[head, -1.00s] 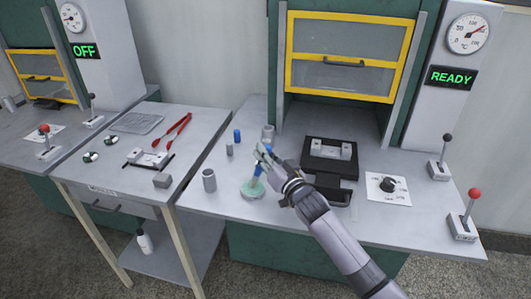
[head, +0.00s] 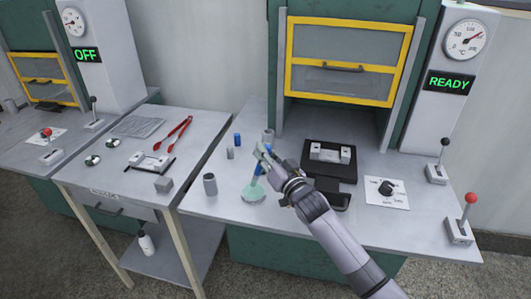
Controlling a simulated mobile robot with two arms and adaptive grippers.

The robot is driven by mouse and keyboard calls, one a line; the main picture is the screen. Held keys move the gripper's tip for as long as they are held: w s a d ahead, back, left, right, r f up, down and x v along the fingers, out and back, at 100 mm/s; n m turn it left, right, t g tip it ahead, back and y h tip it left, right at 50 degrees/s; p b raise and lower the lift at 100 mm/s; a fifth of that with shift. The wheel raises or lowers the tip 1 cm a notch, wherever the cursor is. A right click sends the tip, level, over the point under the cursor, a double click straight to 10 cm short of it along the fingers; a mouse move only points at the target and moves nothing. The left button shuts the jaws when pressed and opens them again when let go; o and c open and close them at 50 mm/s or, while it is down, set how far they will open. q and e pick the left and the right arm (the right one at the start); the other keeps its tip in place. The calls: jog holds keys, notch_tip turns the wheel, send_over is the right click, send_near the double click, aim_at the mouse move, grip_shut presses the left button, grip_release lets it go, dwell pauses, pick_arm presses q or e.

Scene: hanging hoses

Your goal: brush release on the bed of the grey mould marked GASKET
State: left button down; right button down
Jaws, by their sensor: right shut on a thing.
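My right gripper (head: 264,157) is shut on a brush with a blue handle (head: 258,172). The brush points down at a round pale green dish (head: 254,196) on the bench; I cannot tell whether its tip touches the contents. A grey mould (head: 331,152) sits on a black plate (head: 318,169) to the right of the gripper, below the press. Another small grey mould-like block (head: 149,163) lies on the left table. No GASKET marking is readable on either. My left gripper is out of view.
A grey cup (head: 210,184), a blue cylinder (head: 237,139) and small grey cylinders stand left of the brush. Red tongs (head: 179,131) lie on the left table. A dial panel (head: 387,190) and two levers are at the right. The press's yellow-framed guard (head: 345,62) is raised.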

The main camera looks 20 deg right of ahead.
jog(key=shift+r+p, duration=2.05)
jog(key=shift+r, duration=0.5)
jog(key=shift+f, duration=0.1)
